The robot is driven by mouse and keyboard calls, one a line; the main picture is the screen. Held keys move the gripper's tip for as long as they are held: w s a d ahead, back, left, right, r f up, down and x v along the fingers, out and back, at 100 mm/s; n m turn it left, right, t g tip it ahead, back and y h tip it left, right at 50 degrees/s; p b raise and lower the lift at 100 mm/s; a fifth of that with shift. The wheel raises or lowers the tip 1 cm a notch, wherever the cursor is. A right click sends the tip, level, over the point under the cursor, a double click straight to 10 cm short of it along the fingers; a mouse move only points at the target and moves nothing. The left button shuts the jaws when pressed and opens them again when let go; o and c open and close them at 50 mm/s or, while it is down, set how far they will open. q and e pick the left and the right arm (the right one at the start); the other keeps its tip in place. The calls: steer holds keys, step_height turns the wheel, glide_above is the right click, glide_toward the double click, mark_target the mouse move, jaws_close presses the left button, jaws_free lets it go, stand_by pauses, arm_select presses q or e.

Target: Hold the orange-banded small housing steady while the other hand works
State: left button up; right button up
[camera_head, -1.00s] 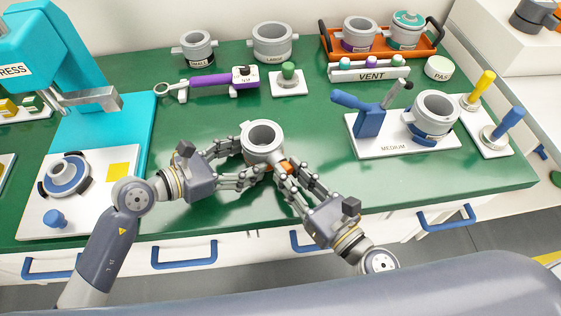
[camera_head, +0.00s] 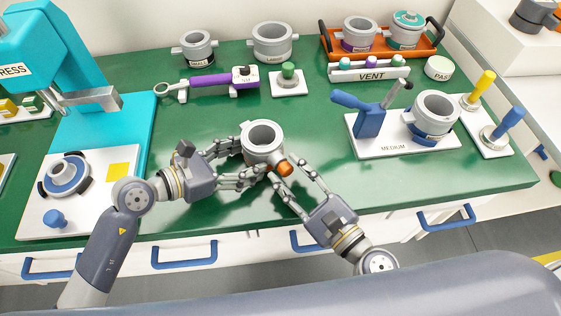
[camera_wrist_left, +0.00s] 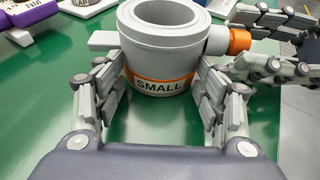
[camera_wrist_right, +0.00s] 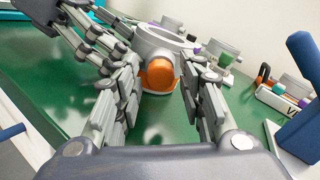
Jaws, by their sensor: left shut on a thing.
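The small housing (camera_head: 263,136) is a grey open cup with an orange band lettered SMALL (camera_wrist_left: 160,84). It is upright at the middle of the green bench. My left gripper (camera_head: 250,160) is shut on it, its fingers on either side of the band in the left wrist view. An orange-ended side port (camera_head: 284,168) sticks out of the housing toward my right gripper (camera_head: 289,171). My right gripper is open, its fingers spread on both sides of the orange end (camera_wrist_right: 159,74) with gaps showing.
The purple-handled tool (camera_head: 222,81) lies behind the housing. The MEDIUM plate (camera_head: 395,147), with a blue lever and a housing, stands at right. The teal press (camera_head: 75,60) and its white plate (camera_head: 95,220) are at left. Bench between them is mostly clear.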

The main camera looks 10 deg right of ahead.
steer(key=n, duration=0.7)
steer(key=shift+c, duration=0.6)
steer(key=c, duration=0.7)
steer(key=m, duration=0.5)
steer(key=shift+c, duration=0.2)
steer(key=m, duration=0.6)
steer(key=o, duration=0.9)
steer(key=shift+c, duration=0.2)
